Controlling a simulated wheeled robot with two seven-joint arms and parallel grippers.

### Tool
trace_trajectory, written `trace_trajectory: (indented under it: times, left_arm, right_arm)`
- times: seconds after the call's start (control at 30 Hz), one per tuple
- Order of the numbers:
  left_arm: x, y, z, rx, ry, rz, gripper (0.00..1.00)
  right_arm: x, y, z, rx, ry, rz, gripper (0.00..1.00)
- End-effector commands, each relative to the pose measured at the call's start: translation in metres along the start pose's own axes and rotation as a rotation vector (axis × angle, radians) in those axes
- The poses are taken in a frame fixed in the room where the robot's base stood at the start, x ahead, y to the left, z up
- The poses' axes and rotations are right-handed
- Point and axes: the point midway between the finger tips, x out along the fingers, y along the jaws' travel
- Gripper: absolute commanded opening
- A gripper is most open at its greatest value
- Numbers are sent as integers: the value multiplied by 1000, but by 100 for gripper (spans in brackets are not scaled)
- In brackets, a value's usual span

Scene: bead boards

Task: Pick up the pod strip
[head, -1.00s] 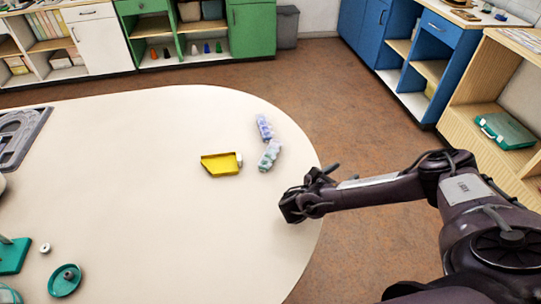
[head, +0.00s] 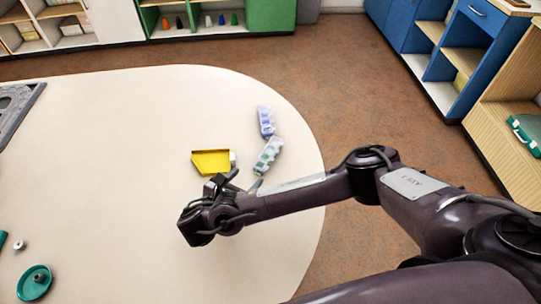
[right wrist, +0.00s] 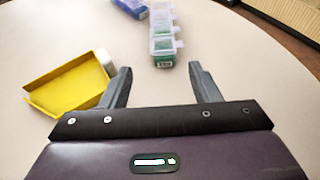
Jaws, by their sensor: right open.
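A pod strip with clear compartments shows as two pieces nearly end to end on the table: a pale green one (head: 268,155) nearer me and a blue-violet one (head: 265,121) beyond it. I cannot tell whether they are joined. In the right wrist view the green piece (right wrist: 163,35) lies ahead, its near end close to the gap between the fingertips; the blue piece (right wrist: 130,6) is at the top edge. My right gripper (head: 222,182) is open and empty, left of and nearer than the green piece. Its fingers (right wrist: 160,70) also show in the wrist view. My left gripper is out of view.
A yellow tray (head: 211,163) with a whitish block (head: 233,158) at its end lies left of the green piece. A teal dish (head: 34,283) and a small grey ring (head: 19,246) are at lower left. The table (head: 120,150) is clear in the middle; its rounded edge is at right.

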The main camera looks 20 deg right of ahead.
Motion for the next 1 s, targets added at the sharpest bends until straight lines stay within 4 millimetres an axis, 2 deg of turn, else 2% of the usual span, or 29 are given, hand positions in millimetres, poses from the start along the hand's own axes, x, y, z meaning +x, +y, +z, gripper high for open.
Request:
trace_trajectory:
  times: [0.03,0.13,0.27,0.37,0.43,0.5,0.53,0.7,0.9,0.93,1.0]
  left_arm:
    - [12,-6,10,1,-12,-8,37]
    - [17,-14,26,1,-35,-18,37]
    - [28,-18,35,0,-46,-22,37]
    - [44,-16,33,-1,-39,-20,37]
    - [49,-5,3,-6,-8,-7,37]
    - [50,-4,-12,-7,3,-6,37]
    - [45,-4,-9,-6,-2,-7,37]
    - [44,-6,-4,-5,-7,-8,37]
    - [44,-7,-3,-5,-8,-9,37]
    - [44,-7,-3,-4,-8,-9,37]
    - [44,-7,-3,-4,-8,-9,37]
  right_arm:
    - [8,0,-5,2,-2,-1,56]
    - [12,0,-2,3,-2,0,56]
    - [21,-2,-4,1,-3,-2,56]
    - [31,-4,-6,3,-3,-2,56]
    - [40,-6,-4,2,-3,-2,56]
    - [46,-7,-3,3,-4,-2,56]
    - [49,-6,2,3,-4,-3,56]
    - [62,-6,2,0,-3,-1,56]
    - [63,-6,2,1,-2,0,56]
    - [63,-6,2,1,-2,0,55]
    - [63,-6,2,1,-2,0,46]
